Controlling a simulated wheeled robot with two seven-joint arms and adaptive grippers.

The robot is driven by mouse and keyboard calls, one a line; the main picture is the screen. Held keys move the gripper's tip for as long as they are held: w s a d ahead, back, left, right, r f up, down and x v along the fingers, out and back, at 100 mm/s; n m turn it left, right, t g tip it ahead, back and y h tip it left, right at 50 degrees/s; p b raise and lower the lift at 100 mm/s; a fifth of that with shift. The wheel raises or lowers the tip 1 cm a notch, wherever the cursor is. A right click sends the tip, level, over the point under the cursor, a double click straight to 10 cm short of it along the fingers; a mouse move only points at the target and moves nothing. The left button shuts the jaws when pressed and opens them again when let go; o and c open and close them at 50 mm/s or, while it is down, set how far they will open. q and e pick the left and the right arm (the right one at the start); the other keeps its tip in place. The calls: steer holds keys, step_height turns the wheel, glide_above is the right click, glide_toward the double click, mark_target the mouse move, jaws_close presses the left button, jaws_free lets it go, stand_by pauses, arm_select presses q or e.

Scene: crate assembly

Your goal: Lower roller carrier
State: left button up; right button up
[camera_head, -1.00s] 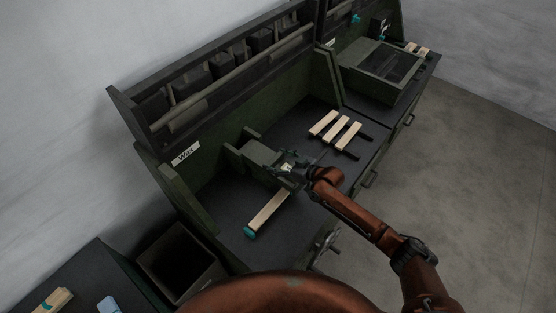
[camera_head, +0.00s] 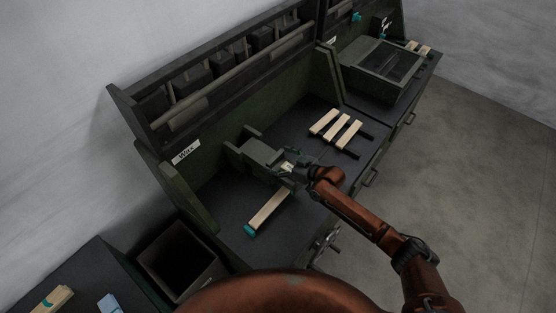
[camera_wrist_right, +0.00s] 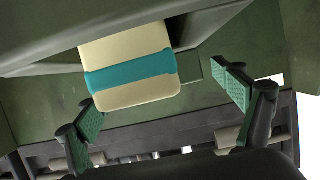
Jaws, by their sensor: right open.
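A green press-like machine (camera_head: 262,155) stands on the dark bench, and I take it to hold the roller carrier; the carrier itself is not clearly distinguishable. A cream piece with a teal band (camera_wrist_right: 130,82) sticks out of the machine in the right wrist view. My right gripper (camera_head: 291,171) is at the machine's front side. In the wrist view its two teal-padded fingers (camera_wrist_right: 165,105) are spread apart, one on either side below the cream piece, with nothing between the pads. A wooden slat (camera_head: 267,209) with a teal end lies on the bench in front of the machine. My left gripper is out of view.
Several pale slats with dark ends (camera_head: 336,130) lie to the right on the bench. A back shelf with bins (camera_head: 225,65) rises behind. An open dark bin (camera_head: 180,262) stands at lower left. A second station with a framed box (camera_head: 383,70) is at upper right.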

steer(key=v, duration=1.1)
steer(key=shift+s+d, duration=0.25)
steer(key=shift+s, duration=0.05)
stand_by(0.7)
